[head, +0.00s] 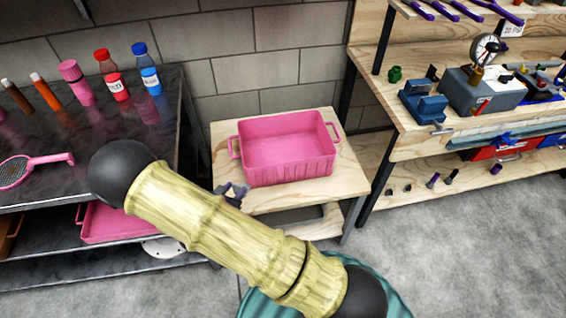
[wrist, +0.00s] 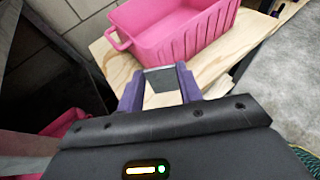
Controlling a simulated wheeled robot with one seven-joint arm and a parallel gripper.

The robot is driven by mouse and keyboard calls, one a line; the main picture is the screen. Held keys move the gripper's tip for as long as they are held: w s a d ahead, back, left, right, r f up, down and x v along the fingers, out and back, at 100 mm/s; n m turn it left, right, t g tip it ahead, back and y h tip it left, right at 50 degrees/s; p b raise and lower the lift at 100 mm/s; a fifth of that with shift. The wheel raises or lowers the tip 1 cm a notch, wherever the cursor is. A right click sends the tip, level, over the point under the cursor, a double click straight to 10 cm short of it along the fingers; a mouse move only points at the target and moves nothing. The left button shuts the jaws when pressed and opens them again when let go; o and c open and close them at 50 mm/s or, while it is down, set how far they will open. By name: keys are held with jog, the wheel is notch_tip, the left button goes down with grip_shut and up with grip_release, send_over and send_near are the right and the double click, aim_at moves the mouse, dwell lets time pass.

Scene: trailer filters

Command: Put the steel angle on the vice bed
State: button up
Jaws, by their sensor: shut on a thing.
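My gripper (head: 232,192) is in front of the small wooden table, partly hidden by my own arm. In the wrist view, its two purple fingers (wrist: 158,88) are shut on a flat grey piece, the steel angle (wrist: 160,76), held between the tips. Its full shape is hidden, and in the head view I cannot make it out clearly. The blue vice (head: 424,103) stands on the wooden workbench at the right, well apart from my gripper. Its bed is too small to make out clearly.
A pink crate (head: 290,148) stands on the small wooden table (head: 345,180), close beyond my gripper. A dark metal bench (head: 90,140) at the left holds bottles and a pink strainer. A grey gauge stand (head: 482,92) is right of the vice. Open floor (head: 450,240) lies at the right.

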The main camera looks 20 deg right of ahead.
jog(key=s+a+f+b, duration=0.2)
jog(key=a+f+b, duration=0.1)
jog(key=a, duration=0.2)
jog(key=s+a+f+n+y+b, duration=0.1)
jog(key=s+a+f+b, duration=0.2)
jog(key=a+f, duration=0.1)
jog(key=s+a+f+n+t+b, duration=0.1)
jog(key=s+a+f+b, duration=0.1)
jog(key=a, duration=0.4)
jog(key=shift+s+a+f+y+b, duration=0.35)
jog(key=shift+f+b, duration=0.3)
jog(key=shift+b, duration=0.4)
jog(key=shift+w, duration=0.1)
